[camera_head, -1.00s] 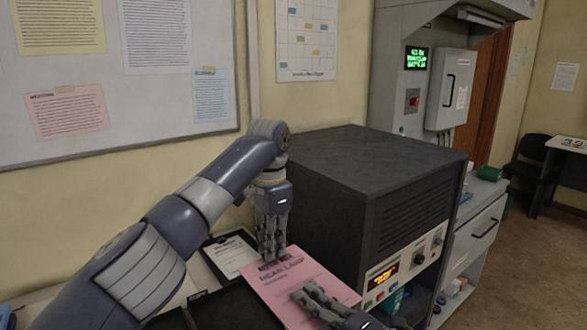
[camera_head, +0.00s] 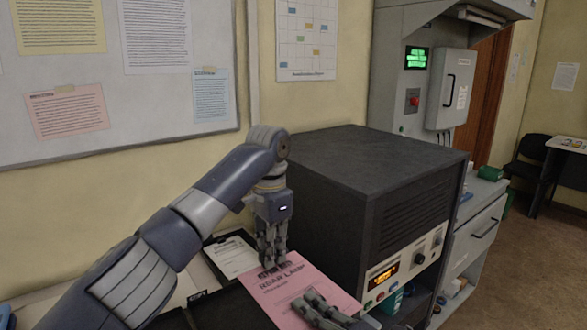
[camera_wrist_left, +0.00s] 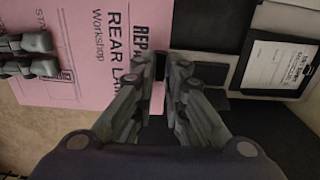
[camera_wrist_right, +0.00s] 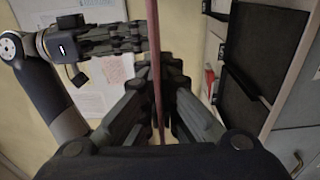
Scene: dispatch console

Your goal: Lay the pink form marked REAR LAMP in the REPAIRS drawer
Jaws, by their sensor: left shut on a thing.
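The pink form (camera_head: 285,288) marked REAR LAMP is held above the counter, left of the dark cabinet. My left gripper (camera_head: 271,262) is shut on its upper edge; in the left wrist view the form (camera_wrist_left: 92,60) extends left from the fingers (camera_wrist_left: 163,65). My right gripper (camera_head: 312,305) is at the form's opposite, lower end. In the right wrist view the form (camera_wrist_right: 156,55) is seen edge-on, passing between the fingers (camera_wrist_right: 158,85); whether they press on it is unclear. I cannot read a REPAIRS label on any drawer.
A dark box-shaped cabinet (camera_head: 375,165) with a front panel stands just right of the form. Behind the form lies a black tray with a white form (camera_head: 232,256). Black trays (camera_wrist_right: 262,50) also show in the right wrist view. A noticeboard (camera_head: 130,110) hangs behind.

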